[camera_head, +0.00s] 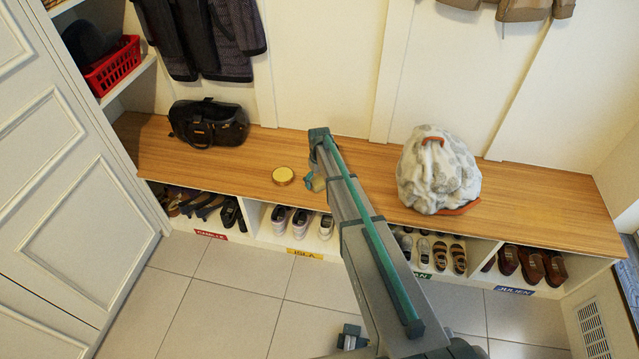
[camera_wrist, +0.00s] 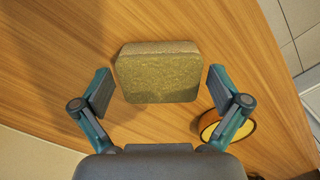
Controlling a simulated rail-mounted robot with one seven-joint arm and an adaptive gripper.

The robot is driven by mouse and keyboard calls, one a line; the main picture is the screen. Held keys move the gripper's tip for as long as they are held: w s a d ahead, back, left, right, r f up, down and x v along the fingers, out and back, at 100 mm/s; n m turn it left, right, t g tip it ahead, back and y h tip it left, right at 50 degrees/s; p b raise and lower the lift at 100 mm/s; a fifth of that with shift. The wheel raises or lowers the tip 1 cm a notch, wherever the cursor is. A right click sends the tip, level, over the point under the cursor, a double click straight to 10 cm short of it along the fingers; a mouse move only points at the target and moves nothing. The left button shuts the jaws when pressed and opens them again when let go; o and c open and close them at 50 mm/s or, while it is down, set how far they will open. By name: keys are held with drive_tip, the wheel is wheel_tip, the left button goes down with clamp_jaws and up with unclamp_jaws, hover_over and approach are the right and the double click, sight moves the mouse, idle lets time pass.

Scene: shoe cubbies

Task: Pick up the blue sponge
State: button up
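A sponge-like block (camera_wrist: 157,78) lies on the wooden bench, seen from above in the wrist view. It looks olive-yellow with a paler tan strip along its far edge; no blue shows on it, and I see no blue sponge elsewhere. My gripper (camera_wrist: 160,84) is open, with one finger on each side of the block and a gap on both sides. In the head view my gripper (camera_head: 314,181) is low over the bench, largely hidden by my arm, which also hides most of the block.
A black bag (camera_head: 208,123) and a pale backpack (camera_head: 437,170) stand on the bench (camera_head: 375,185). Shoe cubbies are below.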

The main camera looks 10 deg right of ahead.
sight(320, 180)
drive_tip(key=c, duration=0.5)
drive_tip(key=shift+r, duration=0.1)
drive_tip(key=shift+r, duration=0.45)
wheel_tip(320, 180, up, 2)
drive_tip(key=s+r, duration=1)
drive_tip(key=s, duration=0.4)
drive_tip(key=shift+b, duration=0.4)
